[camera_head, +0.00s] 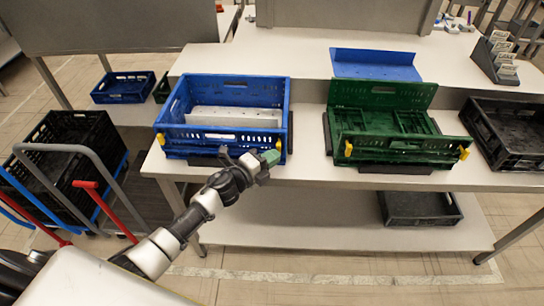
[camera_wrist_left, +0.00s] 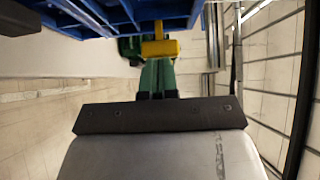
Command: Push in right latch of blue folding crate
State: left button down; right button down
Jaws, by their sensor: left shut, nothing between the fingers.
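The blue folding crate (camera_head: 222,136) stands on the left part of the white table with its walls raised. Its right yellow latch (camera_head: 279,145) is at the front right corner, and its left yellow latch (camera_head: 161,139) is at the front left. My left gripper (camera_head: 270,158) has green fingers, is shut and empty, and is close in front of the right latch. In the left wrist view, the shut fingers (camera_wrist_left: 157,76) point at the yellow latch (camera_wrist_left: 160,48), under the blue crate wall (camera_wrist_left: 115,14). I cannot tell whether they touch it. My right gripper is not in view.
A green crate (camera_head: 393,155) with yellow latches stands to the right on the table. A black crate (camera_head: 510,160) is at the far right. A blue panel (camera_head: 375,66) lies behind the green crate. A trolley with red handles (camera_head: 105,212) stands at left.

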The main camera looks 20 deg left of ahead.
pick_arm(q)
jog(key=w, duration=0.1)
jog(key=w+b, duration=0.1)
jog(key=shift+w+a, duration=0.35)
jog(key=shift+a, duration=0.05)
jog(key=shift+s, duration=0.1)
